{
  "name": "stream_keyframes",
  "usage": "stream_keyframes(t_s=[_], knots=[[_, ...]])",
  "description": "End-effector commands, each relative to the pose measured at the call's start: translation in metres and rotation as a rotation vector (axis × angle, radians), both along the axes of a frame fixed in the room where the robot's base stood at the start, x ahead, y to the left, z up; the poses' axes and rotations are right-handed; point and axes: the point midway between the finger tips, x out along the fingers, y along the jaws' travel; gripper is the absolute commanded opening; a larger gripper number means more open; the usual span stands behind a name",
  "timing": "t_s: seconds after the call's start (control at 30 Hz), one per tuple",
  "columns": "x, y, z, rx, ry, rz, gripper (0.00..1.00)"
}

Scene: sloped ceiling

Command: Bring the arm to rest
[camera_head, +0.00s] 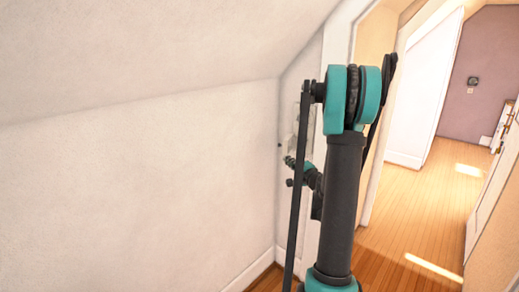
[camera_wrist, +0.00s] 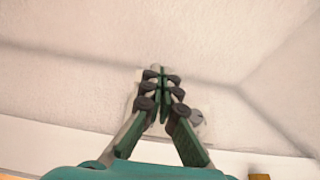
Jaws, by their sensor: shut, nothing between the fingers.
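In the wrist view my gripper (camera_wrist: 159,72) is shut, with its dark green fingers together and nothing between them. It points toward a pale wall. A whitish fitting shows partly behind the fingers; what it is cannot be told. In the head view my black and teal arm stands upright right of centre, bent at a high joint. A small dark and teal part of my arm shows behind it, in front of the wall near the doorway. The fingertips are too small there to make out, and the upright link hides part of the arm.
A white wall with a sloped ceiling (camera_head: 130,60) fills the left. A doorway opens behind and right of my arm onto a wooden floor (camera_head: 415,215). The visible hall floor is clear.

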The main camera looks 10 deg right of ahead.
Motion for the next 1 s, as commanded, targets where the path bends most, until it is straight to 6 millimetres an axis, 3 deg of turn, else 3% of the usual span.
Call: stream_keyframes(t_s=[0.17, 0.27, 0.4, 0.53, 0.73, 0.9, 1.0], knots=[[-0.017, 0.036, -0.002, -0.109, 0.048, 0.074, 0.0], [-0.041, 0.073, -0.01, -0.241, 0.106, 0.16, 0.0], [-0.088, 0.119, -0.03, -0.451, 0.204, 0.291, 0.0], [-0.138, 0.146, -0.054, -0.644, 0.297, 0.405, 0.0], [-0.223, 0.157, -0.094, -0.944, 0.449, 0.56, 0.0], [-0.291, 0.142, -0.123, -1.188, 0.58, 0.659, 0.0], [-0.321, 0.127, -0.135, -1.301, 0.644, 0.695, 0.0]])
